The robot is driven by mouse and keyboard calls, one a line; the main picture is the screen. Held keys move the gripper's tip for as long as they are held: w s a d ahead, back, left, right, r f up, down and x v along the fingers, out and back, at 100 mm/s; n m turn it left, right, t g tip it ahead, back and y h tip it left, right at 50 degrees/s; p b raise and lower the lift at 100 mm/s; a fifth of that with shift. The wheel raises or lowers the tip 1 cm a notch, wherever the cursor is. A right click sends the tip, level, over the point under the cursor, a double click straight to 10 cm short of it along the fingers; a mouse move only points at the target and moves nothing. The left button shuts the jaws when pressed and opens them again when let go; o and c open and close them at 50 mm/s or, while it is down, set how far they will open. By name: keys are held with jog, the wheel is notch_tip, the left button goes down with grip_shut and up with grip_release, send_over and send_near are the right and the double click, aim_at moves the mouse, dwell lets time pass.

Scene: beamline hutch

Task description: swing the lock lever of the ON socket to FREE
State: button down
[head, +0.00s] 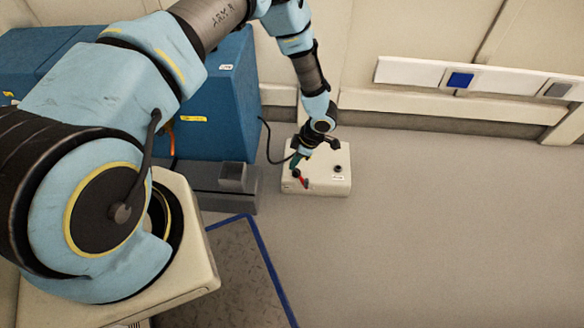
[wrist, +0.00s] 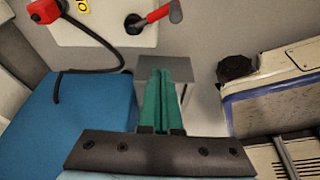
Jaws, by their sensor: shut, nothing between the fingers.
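A cream socket box (head: 325,178) stands on the floor beside the blue cabinet. A red lever (head: 304,182) shows near its front edge. In the wrist view the red lever (wrist: 155,15) sticks out to the upper right from a round black socket (wrist: 134,24), with a dark knob at its end.
A second dark socket (head: 338,168) is on the box's right side. The blue cabinet (head: 215,110) stands close at left, with a grey block (head: 232,177) at its foot. The floor (head: 430,230) to the right is clear. A wall rail (head: 480,78) runs behind.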

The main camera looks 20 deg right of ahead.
jog(key=shift+v, duration=1.85)
jog(key=w+r+m+t+h, duration=0.2)
jog(key=w+r+m+h, duration=0.1)
jog(key=w+r, duration=0.8)
jog(key=w+a+r+m+h, duration=0.1)
jog(key=w+a+r+m, duration=0.15)
jog(key=r, duration=0.35)
jog(key=w+a+r+m+h, duration=0.1)
jog(key=w+a+r, duration=0.2)
jog(key=r, duration=0.3)
jog(key=s+a+r+m, duration=0.3)
jog(key=a+r, duration=0.6)
jog(key=a, duration=0.1)
jog(key=s+a+r+m+g+y, duration=0.1)
jog(key=s+a+r, duration=0.2)
jog(key=s+a, duration=0.4)
jog(key=s+a+r+m+g, duration=0.15)
jog(key=s+a+r, duration=0.25)
jog(key=a, duration=0.6)
notch_tip(320, 180, up, 28)
jog(key=p, duration=2.9)
jog(key=shift+s+r+m+y, duration=0.25)
jog(key=shift+s+m+y, duration=0.05)
jog(key=shift+s, duration=0.2)
